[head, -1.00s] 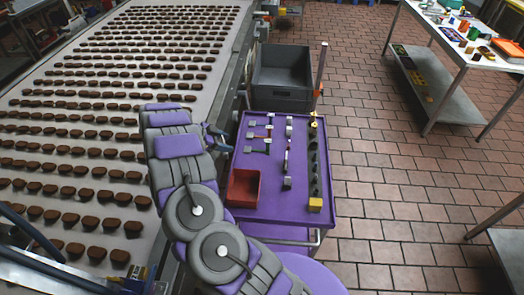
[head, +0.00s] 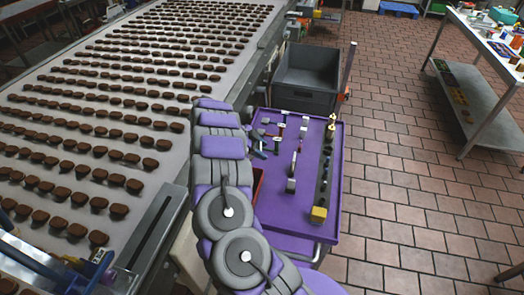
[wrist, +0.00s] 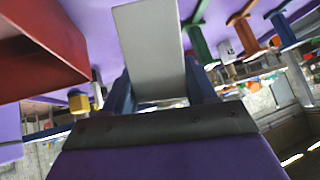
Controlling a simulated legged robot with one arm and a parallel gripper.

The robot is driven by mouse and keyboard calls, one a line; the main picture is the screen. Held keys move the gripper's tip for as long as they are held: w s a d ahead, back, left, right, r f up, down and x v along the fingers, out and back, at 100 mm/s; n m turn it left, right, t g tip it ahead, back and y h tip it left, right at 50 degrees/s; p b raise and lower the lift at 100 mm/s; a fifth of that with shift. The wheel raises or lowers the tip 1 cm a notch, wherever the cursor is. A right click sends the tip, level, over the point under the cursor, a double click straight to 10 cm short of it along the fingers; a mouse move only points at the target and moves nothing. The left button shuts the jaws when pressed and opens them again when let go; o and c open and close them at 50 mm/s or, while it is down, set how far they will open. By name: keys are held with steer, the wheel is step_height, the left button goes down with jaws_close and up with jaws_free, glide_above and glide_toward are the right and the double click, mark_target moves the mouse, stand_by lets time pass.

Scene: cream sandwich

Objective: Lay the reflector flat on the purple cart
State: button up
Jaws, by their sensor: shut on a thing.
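The purple cart (head: 279,220) stands beside the conveyor; its purple surface also fills the top of the wrist view (wrist: 104,28). My gripper (head: 259,146) is at the cart's left edge, small and partly hidden behind my arm in the head view. In the wrist view, my gripper (wrist: 158,92) is shut on a flat pale grey plate, which looks like the reflector (wrist: 152,45). The plate sticks out from between the dark blue fingers. Whether it touches the cart I cannot tell. The reflector is not clearly visible in the head view.
A red bin (wrist: 40,50) is close on the wrist view's left; my arm mostly hides it in the head view (head: 258,183). Hand tools and a yellow-ended item (head: 319,214) line the cart. A grey crate (head: 305,77) stands behind. The cart's front surface has bare room.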

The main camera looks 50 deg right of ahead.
steer(key=shift+d, duration=0.2)
steer(key=shift+a+r, duration=0.1)
steer(key=shift+a, duration=0.2)
steer(key=shift+a+f, duration=0.25)
steer(key=shift+f, duration=0.85)
steer(key=shift+d+f, duration=0.4)
steer(key=shift+f, duration=0.15)
steer(key=shift+a, duration=0.15)
steer(key=o, duration=0.8)
steer(key=shift+a, duration=0.1)
steer(key=o, duration=0.3)
